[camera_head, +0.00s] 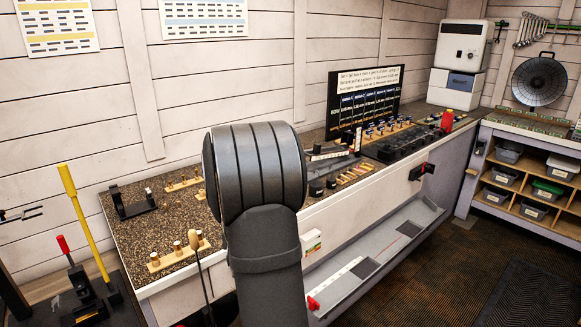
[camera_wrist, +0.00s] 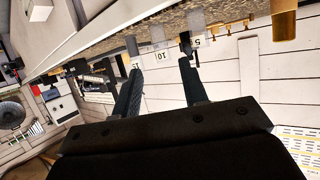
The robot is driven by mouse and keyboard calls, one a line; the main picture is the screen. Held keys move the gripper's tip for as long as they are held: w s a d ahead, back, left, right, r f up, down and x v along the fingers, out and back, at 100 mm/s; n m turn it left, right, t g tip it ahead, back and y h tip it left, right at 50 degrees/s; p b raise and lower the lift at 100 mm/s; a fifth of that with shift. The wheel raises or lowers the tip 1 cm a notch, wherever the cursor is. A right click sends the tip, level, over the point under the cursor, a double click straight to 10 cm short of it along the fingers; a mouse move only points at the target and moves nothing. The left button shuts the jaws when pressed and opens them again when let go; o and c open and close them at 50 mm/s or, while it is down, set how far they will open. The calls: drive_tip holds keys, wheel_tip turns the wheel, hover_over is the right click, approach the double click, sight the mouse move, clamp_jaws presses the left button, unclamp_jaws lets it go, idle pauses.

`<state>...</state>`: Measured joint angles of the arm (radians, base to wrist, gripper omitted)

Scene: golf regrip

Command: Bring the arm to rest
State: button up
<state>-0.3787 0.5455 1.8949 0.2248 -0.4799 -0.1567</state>
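My dark grey arm stands large in the middle of the head view and covers part of the workbench (camera_head: 128,226). The gripper end cannot be made out there. In the wrist view my gripper (camera_wrist: 160,66) shows two dark fingers spread apart with nothing between them. Pale wall planks show through the gap. The wrist picture is upside down, with the bench's speckled top (camera_wrist: 150,43) along its upper part. The fingers appear clear of the bench; their exact distance from it cannot be told.
A yellow-handled tool (camera_head: 82,215) stands at the left. A black display board (camera_head: 365,98) and white machine (camera_head: 463,45) stand towards the back. Wooden racks (camera_head: 178,252) sit on the bench. A grey trough (camera_head: 375,255) runs along its front. Dark floor is open at the right.

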drive_tip(key=x, duration=1)
drive_tip(key=shift+w+a+f, duration=0.15)
drive_tip(key=shift+w+f, duration=0.1)
drive_tip(key=shift+w, duration=0.05)
wheel_tip(320, 180, up, 2)
drive_tip(key=shift+s+r, duration=0.15)
drive_tip(key=shift+r, duration=0.3)
